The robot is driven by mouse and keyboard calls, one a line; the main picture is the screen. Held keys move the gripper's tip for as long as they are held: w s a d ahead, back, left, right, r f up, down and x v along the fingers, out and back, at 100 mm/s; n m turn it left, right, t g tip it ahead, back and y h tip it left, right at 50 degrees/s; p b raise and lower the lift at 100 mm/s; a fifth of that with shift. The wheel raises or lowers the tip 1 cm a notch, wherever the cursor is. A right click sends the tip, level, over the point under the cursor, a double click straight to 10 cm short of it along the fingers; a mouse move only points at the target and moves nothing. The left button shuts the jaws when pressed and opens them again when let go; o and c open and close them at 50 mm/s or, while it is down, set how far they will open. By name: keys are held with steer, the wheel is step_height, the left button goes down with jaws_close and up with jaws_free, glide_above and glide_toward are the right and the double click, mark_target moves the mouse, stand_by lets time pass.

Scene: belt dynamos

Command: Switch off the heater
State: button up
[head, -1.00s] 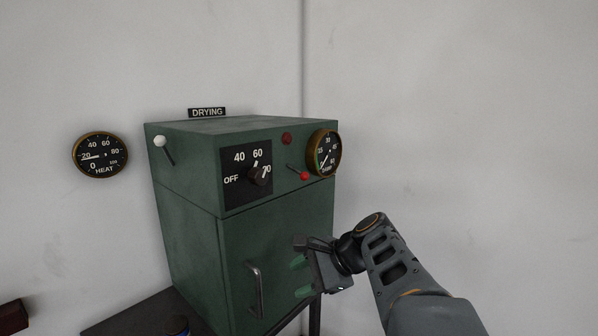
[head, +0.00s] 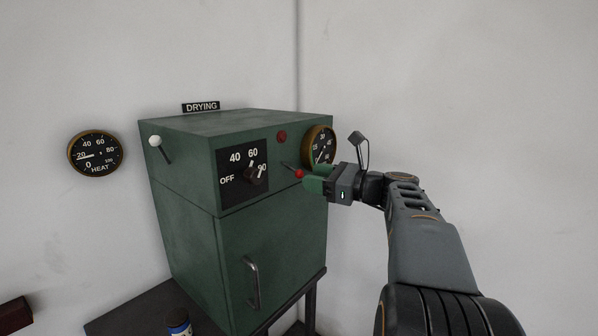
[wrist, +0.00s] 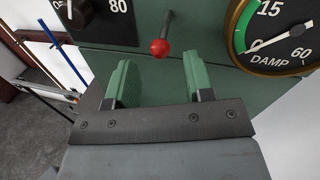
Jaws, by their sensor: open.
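The heater is a green cabinet (head: 290,240) under a DRYING sign. On its front are a black dial plate marked OFF, 40, 60 and a higher number, with a dark knob (head: 256,175). A red-tipped lever (head: 299,174) is right of the knob and also shows in the wrist view (wrist: 160,47). My gripper (head: 316,181) is open and empty at the cabinet front, just right of the red lever. In the wrist view the red ball lies between and beyond the green fingertips (wrist: 158,80); I cannot tell whether they touch it.
A white-tipped lever (head: 155,141) is on the cabinet's left side. A DAMP gauge (head: 319,147) sits right of the red lever, close to my gripper. A HEAT gauge (head: 95,153) hangs on the wall. A door handle (head: 252,283) sticks out below. A blue-labelled jar (head: 179,323) stands at the front.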

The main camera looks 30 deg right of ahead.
mark_target(298, 175)
steer(key=shift+p+x, duration=0.4)
steer(key=shift+x, duration=1.95)
jaws_close()
steer(key=shift+f+t+y+b, duration=0.3)
steer(key=shift+f+b, duration=0.25)
steer(key=shift+b, duration=0.7)
steer(key=shift+w+a+b, duration=0.1)
steer(key=shift+b, duration=0.55)
steer(key=shift+r+t, duration=0.1)
steer(key=shift+t, duration=0.2)
jaws_free()
